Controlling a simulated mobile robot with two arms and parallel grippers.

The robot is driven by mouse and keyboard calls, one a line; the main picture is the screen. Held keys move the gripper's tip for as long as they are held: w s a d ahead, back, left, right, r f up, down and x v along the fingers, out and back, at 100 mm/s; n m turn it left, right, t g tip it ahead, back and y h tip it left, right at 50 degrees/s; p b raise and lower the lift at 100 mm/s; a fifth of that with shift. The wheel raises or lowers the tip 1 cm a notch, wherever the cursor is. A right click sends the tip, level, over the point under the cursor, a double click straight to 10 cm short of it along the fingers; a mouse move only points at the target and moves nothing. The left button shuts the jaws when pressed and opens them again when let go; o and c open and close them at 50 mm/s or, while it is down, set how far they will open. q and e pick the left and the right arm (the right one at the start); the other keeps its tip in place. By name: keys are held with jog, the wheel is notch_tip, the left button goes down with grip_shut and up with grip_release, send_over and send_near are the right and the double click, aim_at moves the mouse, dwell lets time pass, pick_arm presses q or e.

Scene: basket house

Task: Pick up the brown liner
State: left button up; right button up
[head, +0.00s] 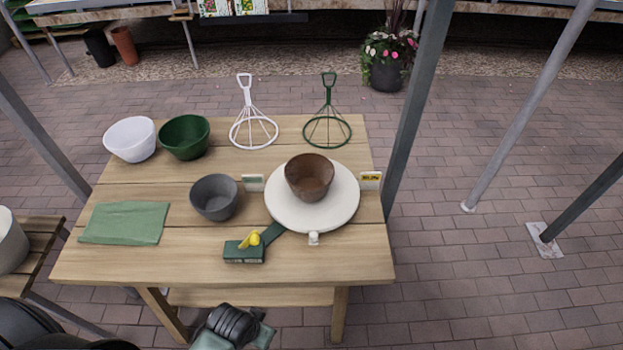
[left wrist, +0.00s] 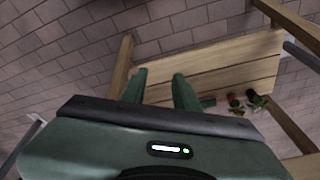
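The brown liner (head: 309,178) is bowl-shaped and stands upright, open side up, on a round white turntable (head: 283,215) at the right of the wooden table (head: 150,262). Nothing holds the liner. Part of my left arm shows at the bottom of the head view, low in front of the table and well apart from the liner; its fingertips are not clear there. In the left wrist view my left gripper (left wrist: 159,76) has its two green fingers apart, with nothing between them. The liner is not visible in that view. My right gripper is not in view.
A grey bowl (head: 215,198) stands left of the turntable. White (head: 130,139) and green (head: 184,137) bowls stand behind. White (head: 253,130) and green (head: 327,130) wire hangers, a green cloth (head: 125,222) and a green box (head: 244,250) also lie there. A metal post (head: 414,110) rises beside the table.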

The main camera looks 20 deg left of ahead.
pick_arm(q)
jog(key=w+d+r+m+t, duration=0.1)
jog(key=w+d+r, duration=0.15)
jog(key=r, duration=1.45)
jog(key=w+d+r+m+h, duration=0.3)
jog(key=w+d+r+m, duration=0.2)
jog(key=w+d+m, duration=0.5)
notch_tip(320, 180, up, 8)
jog(key=f+m+g+y+p, duration=0.1)
jog(key=m+y, duration=0.2)
jog(key=m, duration=0.5)
send_over(298, 187)
jog(key=s, duration=0.1)
jog(key=x, duration=0.2)
jog(key=p+x, duration=0.1)
jog(key=x, duration=0.1)
jog(key=p+x, duration=0.1)
jog(key=shift+s+a+f, duration=0.1)
jog(key=shift+s+f, duration=0.1)
jog(key=shift+f, duration=0.3)
jog(key=shift+w+f, duration=0.15)
jog(key=shift+f, duration=0.25)
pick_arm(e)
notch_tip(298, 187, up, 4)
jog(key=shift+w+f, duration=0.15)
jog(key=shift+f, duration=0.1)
pick_arm(q)
jog(key=shift+c, duration=0.3)
grip_shut()
